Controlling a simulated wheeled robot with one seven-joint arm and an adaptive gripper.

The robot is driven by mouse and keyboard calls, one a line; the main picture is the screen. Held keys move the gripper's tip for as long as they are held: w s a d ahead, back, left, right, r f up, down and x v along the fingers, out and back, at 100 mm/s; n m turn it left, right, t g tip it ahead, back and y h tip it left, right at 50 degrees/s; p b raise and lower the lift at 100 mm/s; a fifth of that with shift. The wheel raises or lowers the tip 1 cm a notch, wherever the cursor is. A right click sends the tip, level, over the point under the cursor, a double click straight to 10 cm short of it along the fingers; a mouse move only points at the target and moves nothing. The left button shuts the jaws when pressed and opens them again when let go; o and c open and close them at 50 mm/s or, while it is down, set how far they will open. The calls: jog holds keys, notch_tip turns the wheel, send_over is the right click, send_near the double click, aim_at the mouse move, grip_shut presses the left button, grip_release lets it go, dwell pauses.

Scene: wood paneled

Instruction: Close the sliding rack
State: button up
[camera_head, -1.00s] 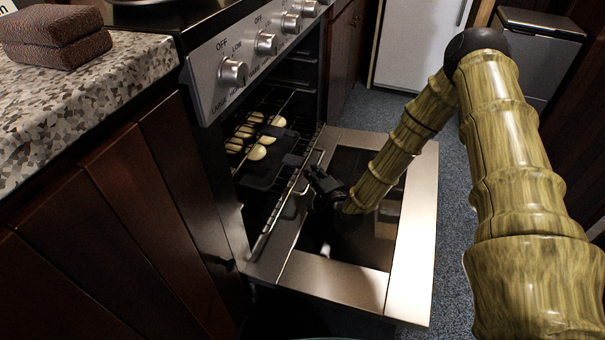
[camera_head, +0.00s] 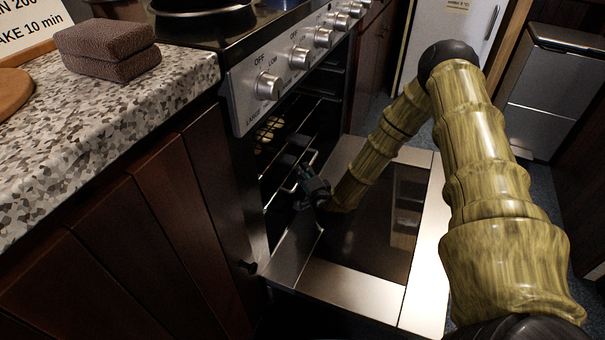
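The sliding rack (camera_head: 271,197) is a wire rack inside the open oven, at the left of my gripper. Its front bar and small handle loop show near the oven opening. My gripper (camera_head: 308,183) is dark and small, at the rack's front by the handle loop, above the open door. It appears to touch or nearly touch the rack; its fingers are too small and dark to tell whether they are open.
The oven door (camera_head: 352,291) is folded down flat beneath my arm. The control panel with knobs (camera_head: 268,86) overhangs the opening. A speckled counter (camera_head: 110,118) with brown sponge-like blocks (camera_head: 108,52) stands at left. A white fridge (camera_head: 447,42) and a grey bin (camera_head: 555,95) stand behind.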

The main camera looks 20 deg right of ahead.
jog(key=shift+s+a, duration=0.1)
jog(key=s, duration=0.4)
jog(key=s+r, duration=0.1)
jog(key=s, duration=0.2)
jog(key=s+a, duration=0.1)
jog(key=s, duration=0.3)
jog(key=shift+s+r, duration=0.35)
